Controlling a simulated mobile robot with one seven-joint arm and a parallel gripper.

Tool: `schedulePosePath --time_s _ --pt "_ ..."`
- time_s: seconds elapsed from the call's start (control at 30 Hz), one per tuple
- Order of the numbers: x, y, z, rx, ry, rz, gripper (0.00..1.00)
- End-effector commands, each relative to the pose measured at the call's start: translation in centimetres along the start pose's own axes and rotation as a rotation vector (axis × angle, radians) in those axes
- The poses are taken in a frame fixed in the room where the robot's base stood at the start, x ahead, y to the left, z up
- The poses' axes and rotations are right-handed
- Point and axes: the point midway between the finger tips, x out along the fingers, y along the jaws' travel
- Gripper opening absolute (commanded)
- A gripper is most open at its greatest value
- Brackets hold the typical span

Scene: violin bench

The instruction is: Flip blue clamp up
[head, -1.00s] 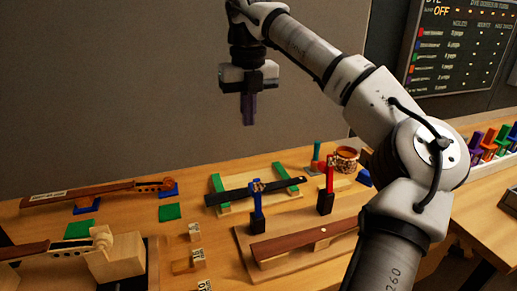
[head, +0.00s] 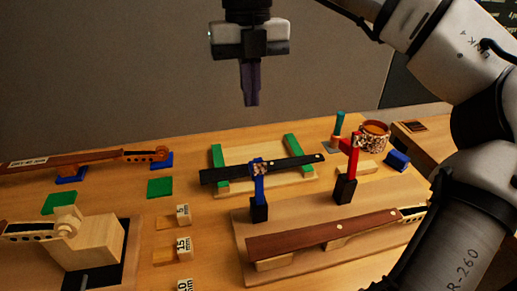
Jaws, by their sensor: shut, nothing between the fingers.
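The blue clamp (head: 258,188) stands on a black base at the near side of the dark fingerboard bar, in the middle of the bench. Its top carries a speckled piece and lies against the black bar (head: 220,175); whether it presses on the bar I cannot tell. The red clamp (head: 353,165) stands upright to its right on a similar black base. My gripper (head: 251,103) hangs in the air above and behind the blue clamp, pointing down, its fingers shut and empty. It is apart from everything.
The bar rests across a pale frame with green rails (head: 218,156). A brown fingerboard (head: 300,240) lies on a wooden board in front. Small wooden blocks marked with sizes (head: 177,217) stand at the left. A patterned mug (head: 374,135) and a blue block (head: 397,160) are at the right.

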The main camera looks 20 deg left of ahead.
Motion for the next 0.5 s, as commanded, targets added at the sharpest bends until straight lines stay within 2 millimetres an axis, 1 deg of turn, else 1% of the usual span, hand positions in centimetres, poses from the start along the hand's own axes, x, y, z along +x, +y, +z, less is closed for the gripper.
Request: schedulePosePath --time_s 0.03,0.3,0.5 --pt "1.2 -0.1 0.0 -0.001 0.004 -0.001 0.00" --pt "7.0 -0.1 0.0 -0.001 0.003 0.001 0.00" --pt "10.0 -0.1 -0.1 -0.002 0.002 0.001 0.00"
